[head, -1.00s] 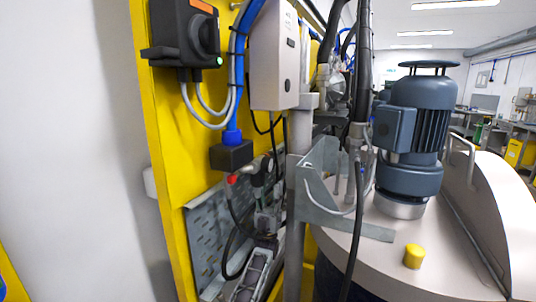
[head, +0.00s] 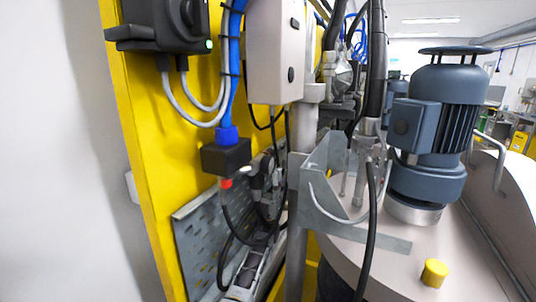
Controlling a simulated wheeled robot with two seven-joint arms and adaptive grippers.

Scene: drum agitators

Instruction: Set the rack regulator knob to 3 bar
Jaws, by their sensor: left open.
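A small dark regulator with a round part, apparently its knob (head: 258,181), is among fittings and hoses on the rack, right of the black box. Its scale and setting are too small to read. My left gripper (head: 265,205) appears just below these fittings, small and partly covered by black hoses. It is open, and I see nothing held in it. I cannot tell whether its fingers touch the regulator. My right gripper is not in view.
A yellow panel (head: 150,150) carries a black switch box (head: 158,28) and a black box (head: 226,157) with a blue connector. A grey perforated plate (head: 200,240) stands below. A grey post and bracket (head: 325,190), black hoses and a drum motor (head: 435,125) crowd the right.

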